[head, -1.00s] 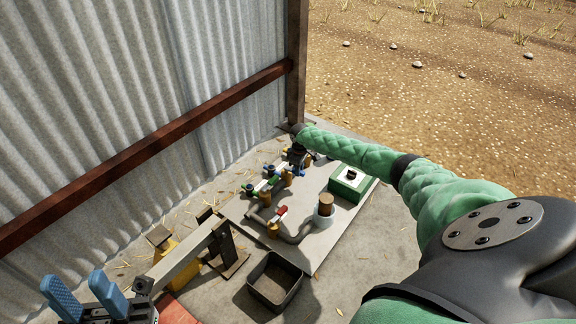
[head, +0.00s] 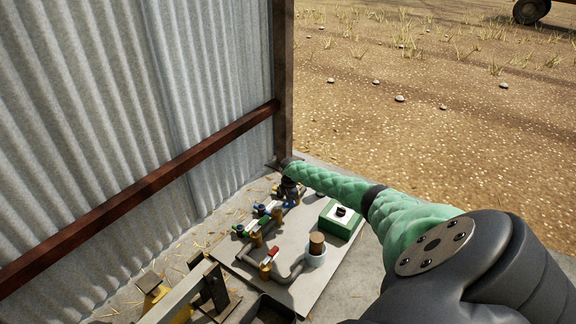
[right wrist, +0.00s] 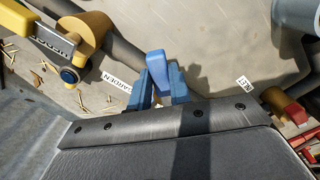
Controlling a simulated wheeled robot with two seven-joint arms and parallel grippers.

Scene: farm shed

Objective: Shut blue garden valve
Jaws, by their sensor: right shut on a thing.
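In the right wrist view my right gripper (right wrist: 160,86) has its blue fingers closed on either side of a blue valve handle (right wrist: 156,64). A white label reading GARDEN (right wrist: 117,91) lies beside the left finger. In the head view my right gripper (head: 288,190) is at the far end of the pipe board (head: 316,275), by the shed post. My forearm and the gripper partly hide the garden valve there, so its handle angle is hard to tell. My left gripper is out of view.
Nearer on the board are blue-, green- and red-handled valves (head: 268,262), a capped upright pipe (head: 316,246) and a green box (head: 340,219). A corrugated wall (head: 120,110) and brown post (head: 283,80) stand close to the right gripper. Bare ground lies beyond.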

